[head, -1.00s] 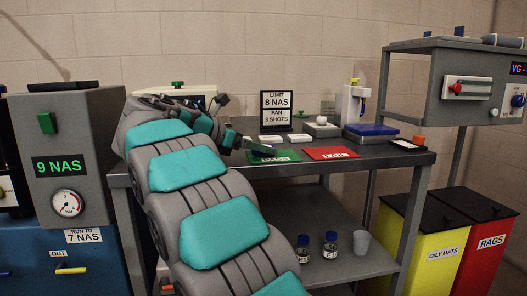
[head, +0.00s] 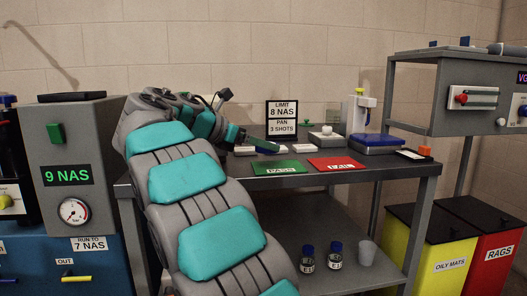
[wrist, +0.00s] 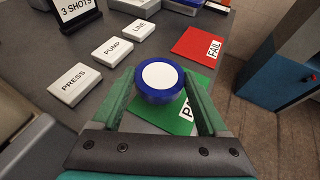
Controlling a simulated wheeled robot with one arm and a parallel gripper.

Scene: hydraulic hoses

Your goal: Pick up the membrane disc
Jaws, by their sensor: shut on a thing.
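The membrane disc (wrist: 160,76) shows in the wrist view as a flat white round face set in a thick blue round rim (wrist: 160,97). My gripper (wrist: 158,80) is shut on this blue-rimmed piece, with one green finger on each side of it. The piece is over the green PASS mat (wrist: 195,84) and covers part of it; the height of the gap below is hard to judge. In the head view my gripper (head: 262,146) is over the bench near the back of the PASS mat (head: 281,169), and the disc's white face cannot be made out there.
White blocks marked PRESS (wrist: 74,84), PUMP (wrist: 113,49) and LINE (wrist: 139,30) stand left of the gripper. A red FAIL mat (head: 337,164) lies to the right. A limit sign (head: 282,116) and a blue-based stand (head: 378,140) are behind.

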